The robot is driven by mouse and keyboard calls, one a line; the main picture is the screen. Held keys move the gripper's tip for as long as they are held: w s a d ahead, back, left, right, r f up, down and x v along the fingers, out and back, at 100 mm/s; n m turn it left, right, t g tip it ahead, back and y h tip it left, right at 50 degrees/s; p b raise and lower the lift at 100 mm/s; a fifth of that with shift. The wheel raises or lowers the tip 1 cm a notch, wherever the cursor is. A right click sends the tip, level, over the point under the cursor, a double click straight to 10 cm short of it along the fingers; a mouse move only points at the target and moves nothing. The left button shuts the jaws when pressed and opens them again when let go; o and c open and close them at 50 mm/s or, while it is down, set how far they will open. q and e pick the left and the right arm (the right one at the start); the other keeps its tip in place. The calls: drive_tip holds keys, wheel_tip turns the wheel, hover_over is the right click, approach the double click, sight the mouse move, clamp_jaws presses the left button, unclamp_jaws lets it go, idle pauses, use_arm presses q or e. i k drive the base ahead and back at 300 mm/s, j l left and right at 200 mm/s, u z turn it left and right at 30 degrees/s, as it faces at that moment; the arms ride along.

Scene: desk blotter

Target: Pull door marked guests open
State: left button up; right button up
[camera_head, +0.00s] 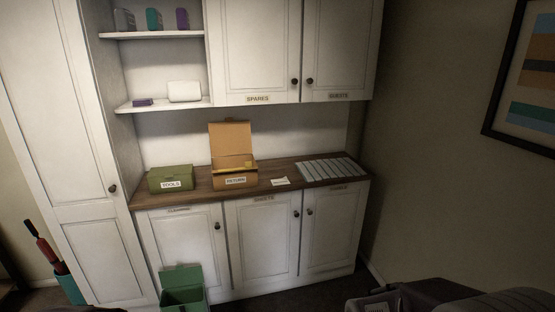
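The upper right cabinet door (340,45) is white and shut, with a dark round knob (310,81) at its lower left. The small label (339,96) under it appears to read GUESTS, though it is blurred. The middle lower door (260,245) is also shut, with a knob at its upper right; its label (263,199) is too small to read surely. Neither of my grippers can be made out. A dark grey part at the bottom right looks like my own arm, well below and apart from the doors.
The SPARES door (252,45) is shut. The wooden counter (205,187) holds a green TOOLS box (170,178), an open RETURN box (234,176) and a grey slatted tray (331,169). A green open bin (183,290) stands before the lower left door. A framed picture (525,80) hangs right.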

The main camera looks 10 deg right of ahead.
sight(340, 43)
drive_tip(key=i+z, duration=0.35)
drive_tip(key=i+j+z, duration=0.1)
drive_tip(key=i+z, duration=0.15)
drive_tip(key=z, duration=0.15)
